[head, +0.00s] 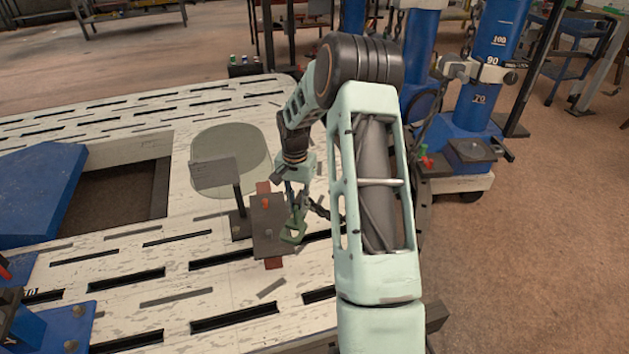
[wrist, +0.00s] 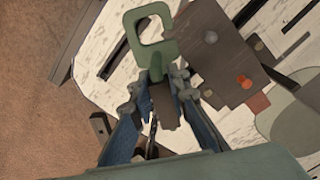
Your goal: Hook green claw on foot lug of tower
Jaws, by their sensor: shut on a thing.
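The green claw (head: 293,232) is a flat piece with a square opening. My gripper (head: 297,203) is shut on its stem and holds it over the bench, close beside a brown metal plate. In the wrist view the claw (wrist: 140,50) points away from my gripper (wrist: 158,83), its open frame beside the plate's edge. The blue tower (head: 492,65) with number marks stands at the right on a blue base (head: 474,152), well apart from the claw. I cannot make out which part of the base is the foot lug. My arm hides part of a second blue column.
The brown plate (head: 266,232) with an orange spot lies on the slotted white bench (head: 130,235). A small upright panel (head: 217,173) and a round grey-green disc (head: 230,145) are behind it. A blue lid (head: 38,195) and a rectangular opening (head: 115,195) are at left. Floor at right is clear.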

